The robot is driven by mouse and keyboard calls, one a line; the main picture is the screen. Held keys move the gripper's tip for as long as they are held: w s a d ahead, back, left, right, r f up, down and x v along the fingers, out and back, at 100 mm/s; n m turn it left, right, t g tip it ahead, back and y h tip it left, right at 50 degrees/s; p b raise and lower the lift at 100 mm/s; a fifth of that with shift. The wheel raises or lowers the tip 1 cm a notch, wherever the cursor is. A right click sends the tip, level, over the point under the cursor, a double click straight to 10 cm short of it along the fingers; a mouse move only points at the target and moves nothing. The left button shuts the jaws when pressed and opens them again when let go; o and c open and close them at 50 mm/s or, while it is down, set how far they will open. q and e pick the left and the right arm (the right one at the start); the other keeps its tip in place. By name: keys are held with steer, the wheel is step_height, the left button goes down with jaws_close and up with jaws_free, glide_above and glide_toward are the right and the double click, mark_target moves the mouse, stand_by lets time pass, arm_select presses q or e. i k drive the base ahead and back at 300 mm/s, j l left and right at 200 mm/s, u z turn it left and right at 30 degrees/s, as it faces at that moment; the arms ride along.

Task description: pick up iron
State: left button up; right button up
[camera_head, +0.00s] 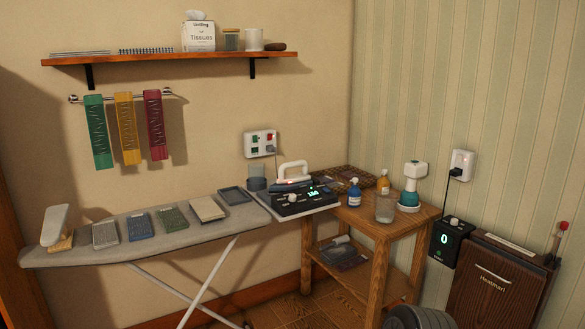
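The iron (293,172), with a white looped handle, sits on a black station (302,202) with a green lit display. The station is at the right end of the grey ironing board (165,243), beside the wooden side table. The iron's lower part is partly hidden and hard to make out. Neither of my grippers shows in the head view.
Several flat blocks lie along the board, with a white upright piece (55,225) at its left end. The side table (419,217) holds a blue bottle (354,194), an orange bottle (383,182), a glass (386,208) and a white-and-teal device (411,187). A shelf (170,58) hangs above.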

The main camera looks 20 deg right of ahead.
mark_target(299, 180)
steer(key=i+l+u, duration=0.2)
steer(key=i+l, duration=0.3)
steer(key=i+l+u, duration=0.15)
steer(key=i+l, duration=0.45)
steer(key=i+l+u, duration=0.2)
steer(key=i+l, duration=0.3)
steer(key=l, duration=0.15)
